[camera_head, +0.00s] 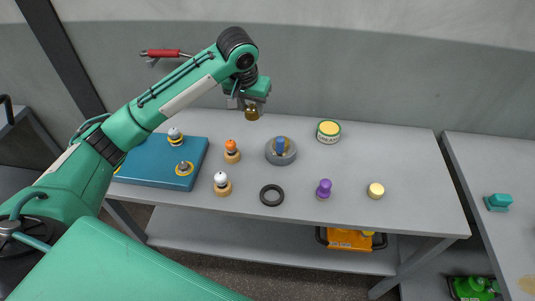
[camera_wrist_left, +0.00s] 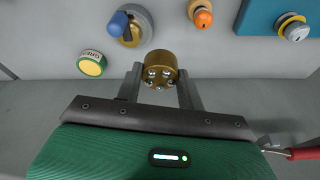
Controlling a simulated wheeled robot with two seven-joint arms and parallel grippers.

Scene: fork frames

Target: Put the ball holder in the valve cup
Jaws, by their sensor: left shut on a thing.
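The ball holder (camera_wrist_left: 161,66), a brass cylinder with several shiny balls in its end face, is between the two fingers of my left gripper (camera_wrist_left: 160,84), which is shut on it. In the head view the brass holder (camera_head: 252,114) hangs below my left gripper (camera_head: 247,104), above the back part of the table. The grey round piece that looks like the valve cup (camera_head: 270,154) stands on the table, in front of and right of the holder, apart from it. A blue and brass part shows in its opening. My right gripper is not in view.
The grease tin (camera_head: 328,132) stands right of the cup. Orange-topped (camera_head: 231,151) and white-topped (camera_head: 221,184) pegs, a black ring (camera_head: 263,196), a purple piece (camera_head: 324,188) and a yellow one (camera_head: 376,190) stand around. A blue board (camera_head: 141,170) lies left. The table's right part is clear.

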